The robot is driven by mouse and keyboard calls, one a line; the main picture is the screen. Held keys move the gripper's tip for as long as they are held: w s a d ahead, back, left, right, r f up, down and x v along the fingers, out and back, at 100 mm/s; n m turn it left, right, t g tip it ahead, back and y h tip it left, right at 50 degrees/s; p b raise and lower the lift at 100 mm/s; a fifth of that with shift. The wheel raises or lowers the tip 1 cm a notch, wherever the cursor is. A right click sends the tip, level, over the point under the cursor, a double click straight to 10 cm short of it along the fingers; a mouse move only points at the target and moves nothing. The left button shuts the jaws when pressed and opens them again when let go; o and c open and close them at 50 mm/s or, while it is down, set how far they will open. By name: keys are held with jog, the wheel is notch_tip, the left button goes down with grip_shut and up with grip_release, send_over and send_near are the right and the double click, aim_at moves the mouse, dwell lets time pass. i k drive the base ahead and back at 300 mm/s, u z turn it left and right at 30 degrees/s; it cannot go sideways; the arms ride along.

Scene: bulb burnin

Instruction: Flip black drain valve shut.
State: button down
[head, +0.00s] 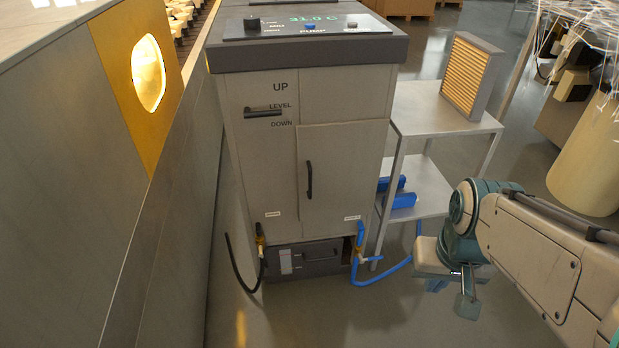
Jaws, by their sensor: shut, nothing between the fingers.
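The black drain valve (261,242) is a small brass fitting low on the front left of the grey cabinet (260,180). A black hose (240,268) hangs from it in a loop to the left. Its lever is too small to tell its angle. My gripper (466,306) is at the lower right, shut and empty, pointing down over the floor. It is well to the right of the valve and touches nothing that I can see.
A second brass valve with a blue hose (395,275) sits low on the cabinet's right side. A metal side table (415,105) holding a filter panel (470,78) stands to the right. A long grey wall (90,150) closes the left. The floor before the cabinet is clear.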

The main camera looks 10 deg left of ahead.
aim_at(260, 254)
jog(key=k, duration=0.7)
jog(key=u, duration=0.6)
jog(key=i, duration=1.1)
jog(key=z, duration=0.45)
